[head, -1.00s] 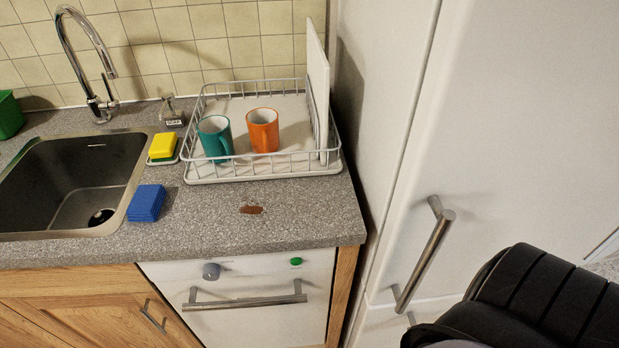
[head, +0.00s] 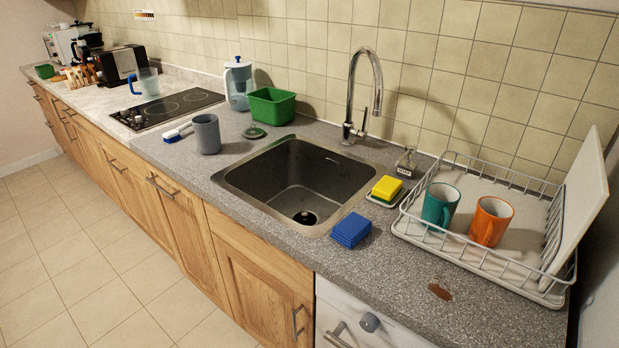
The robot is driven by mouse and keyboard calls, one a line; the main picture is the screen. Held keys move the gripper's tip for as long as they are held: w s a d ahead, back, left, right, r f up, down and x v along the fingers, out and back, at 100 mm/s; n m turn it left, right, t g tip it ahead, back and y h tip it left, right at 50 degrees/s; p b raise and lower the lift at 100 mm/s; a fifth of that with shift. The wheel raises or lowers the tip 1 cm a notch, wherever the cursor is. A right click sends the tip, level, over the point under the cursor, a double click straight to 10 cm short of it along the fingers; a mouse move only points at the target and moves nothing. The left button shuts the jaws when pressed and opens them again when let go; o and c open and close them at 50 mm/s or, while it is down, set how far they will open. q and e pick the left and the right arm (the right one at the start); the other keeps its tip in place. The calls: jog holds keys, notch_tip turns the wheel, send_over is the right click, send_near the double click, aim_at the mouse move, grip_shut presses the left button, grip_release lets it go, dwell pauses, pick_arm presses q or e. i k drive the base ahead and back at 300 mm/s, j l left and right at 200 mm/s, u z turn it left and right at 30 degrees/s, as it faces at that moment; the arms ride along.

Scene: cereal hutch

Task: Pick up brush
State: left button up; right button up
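A brush (head: 178,131) with a white handle and blue bristles lies on the counter left of the sink, beside a grey mug (head: 206,134). Its blue head points toward the counter's front edge. Neither of my grippers shows in the head view now, so their state cannot be seen.
The sink (head: 297,180) lies right of the mug. A green tub (head: 271,106) and a water filter jug (head: 238,84) stand behind. The floor (head: 95,265) is clear.

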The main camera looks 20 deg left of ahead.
aim_at(169, 137)
jog(key=j+z, duration=0.3)
jog(key=z, duration=0.3)
jog(key=j+z, duration=0.15)
jog(key=j, duration=0.45)
jog(key=j+z, duration=0.15)
jog(key=j, duration=0.5)
jog(key=k+j+z, duration=0.15)
jog(key=j, duration=0.45)
jog(key=j+z, duration=0.15)
jog(key=j, duration=0.45)
